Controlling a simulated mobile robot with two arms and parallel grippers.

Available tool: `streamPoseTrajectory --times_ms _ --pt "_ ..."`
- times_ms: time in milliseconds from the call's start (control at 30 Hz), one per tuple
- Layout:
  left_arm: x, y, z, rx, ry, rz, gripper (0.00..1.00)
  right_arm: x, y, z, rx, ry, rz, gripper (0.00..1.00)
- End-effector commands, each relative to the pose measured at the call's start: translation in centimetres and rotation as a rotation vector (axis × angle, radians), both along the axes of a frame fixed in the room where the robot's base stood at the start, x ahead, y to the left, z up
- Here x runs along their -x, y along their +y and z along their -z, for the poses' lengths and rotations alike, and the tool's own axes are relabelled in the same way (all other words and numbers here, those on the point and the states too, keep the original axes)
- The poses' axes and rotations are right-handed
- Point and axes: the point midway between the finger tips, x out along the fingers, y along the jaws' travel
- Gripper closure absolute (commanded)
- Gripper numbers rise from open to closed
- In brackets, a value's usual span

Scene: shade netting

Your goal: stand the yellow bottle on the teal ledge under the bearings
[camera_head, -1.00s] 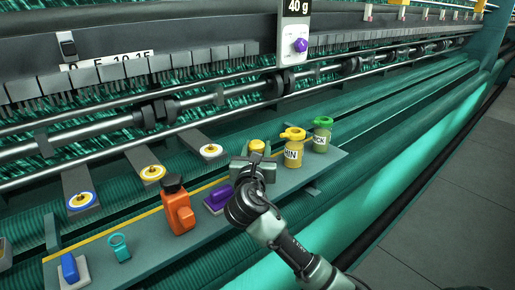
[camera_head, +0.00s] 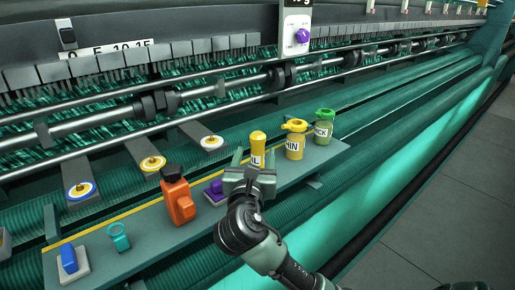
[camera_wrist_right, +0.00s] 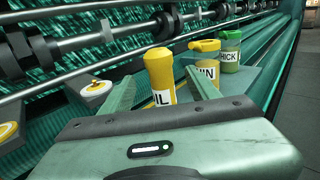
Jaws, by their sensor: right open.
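The yellow bottle (camera_head: 258,147) with a white label stands upright among the items on the grey-green shelf. It also shows in the right wrist view (camera_wrist_right: 160,75), label partly readable as "IL". My right gripper (camera_head: 254,170) is open in front of the bottle. In the right wrist view its two fingers (camera_wrist_right: 160,92) lie either side of the bottle, with gaps visible; the bottle's foot is hidden behind the gripper body. A ribbed teal ledge (camera_head: 120,190) runs behind the shelf, below the rollers and dark bearings (camera_head: 160,103). My left gripper is not in view.
A yellow pot (camera_head: 295,143) and a green-lidded pot (camera_head: 324,128) stand close right of the bottle. A purple item (camera_head: 214,188), an orange bottle (camera_head: 178,200), a teal ring (camera_head: 119,237) and a blue item (camera_head: 68,258) are to the left. Discs on grey plates (camera_head: 152,163) cross the ledge.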

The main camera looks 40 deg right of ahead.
Motion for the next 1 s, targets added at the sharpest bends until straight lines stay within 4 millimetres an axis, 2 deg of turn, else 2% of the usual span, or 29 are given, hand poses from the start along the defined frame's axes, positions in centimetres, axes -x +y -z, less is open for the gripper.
streamPoseTrajectory --times_ms 100,300,1000 --pt "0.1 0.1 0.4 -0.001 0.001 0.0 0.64 1.5 1.3 0.1 0.0 -0.001 -0.001 0.39" --pt "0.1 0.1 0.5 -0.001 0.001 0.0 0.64 2.6 2.2 0.0 0.0 0.0 0.001 0.39" --pt "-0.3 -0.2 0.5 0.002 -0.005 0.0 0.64 2.6 2.2 0.0 0.0 0.0 0.0 0.39"
